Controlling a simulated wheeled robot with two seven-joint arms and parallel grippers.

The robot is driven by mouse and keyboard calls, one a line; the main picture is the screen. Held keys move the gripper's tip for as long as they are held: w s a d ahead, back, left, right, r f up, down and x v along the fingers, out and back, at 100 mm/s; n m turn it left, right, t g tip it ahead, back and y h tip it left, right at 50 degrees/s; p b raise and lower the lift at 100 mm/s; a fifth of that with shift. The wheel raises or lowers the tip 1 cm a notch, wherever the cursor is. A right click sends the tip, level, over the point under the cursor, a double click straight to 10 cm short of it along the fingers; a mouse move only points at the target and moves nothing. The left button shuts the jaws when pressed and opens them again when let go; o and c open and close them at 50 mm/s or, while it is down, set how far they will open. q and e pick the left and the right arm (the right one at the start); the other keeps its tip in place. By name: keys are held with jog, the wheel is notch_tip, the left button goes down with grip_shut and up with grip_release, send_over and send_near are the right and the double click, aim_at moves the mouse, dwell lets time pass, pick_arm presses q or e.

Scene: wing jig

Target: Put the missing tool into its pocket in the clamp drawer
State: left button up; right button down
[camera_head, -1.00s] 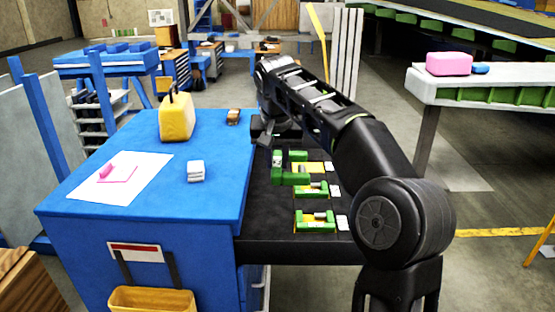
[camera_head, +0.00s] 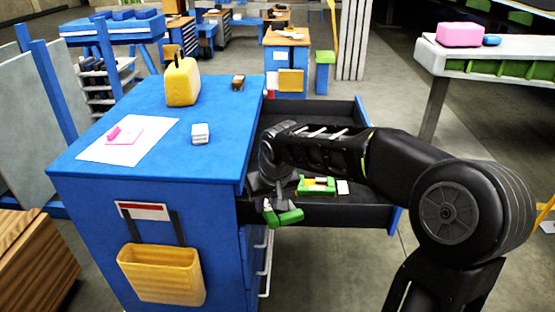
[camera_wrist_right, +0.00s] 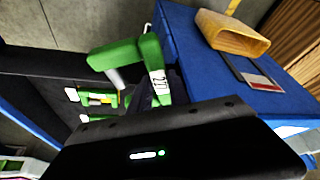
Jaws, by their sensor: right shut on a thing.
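A green clamp (camera_head: 285,217) is held by my right gripper (camera_head: 268,203), low at the near left corner of the open drawer, beside the blue cabinet. In the right wrist view the green clamp (camera_wrist_right: 127,55) has a bent body, a light tip and a small white label. The right gripper is shut on it. The clamp drawer (camera_head: 335,211) is dark inside. A green clamp in the drawer (camera_head: 317,186) lies over a yellow pocket with a white tag beside it. My right arm hides much of the drawer. My left gripper is not in view.
The blue cabinet top (camera_head: 215,150) carries a yellow case (camera_head: 182,84), a white block (camera_head: 200,133), a brown item (camera_head: 238,82) and a paper sheet (camera_head: 112,152). A yellow bin (camera_head: 163,275) hangs on its front. A pale bench (camera_head: 480,75) stands at right.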

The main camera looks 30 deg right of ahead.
jog(key=s+a+f+n+y, duration=0.1)
jog(key=a+f, duration=0.3)
jog(key=f, duration=0.4)
jog(key=s+a+f+n+y, duration=0.1)
jog(key=s+a+f+n, duration=0.2)
jog(key=f, duration=0.5)
jog(key=s+a+f+n+y, duration=0.1)
jog(key=s+a+f+n, duration=0.2)
jog(key=a+f, duration=0.4)
jog(key=shift+f+n+g, duration=0.3)
jog(key=shift+f+n, duration=0.2)
jog(key=shift+f, duration=0.25)
jog(key=shift+s+d, duration=0.1)
jog(key=shift+d, duration=0.05)
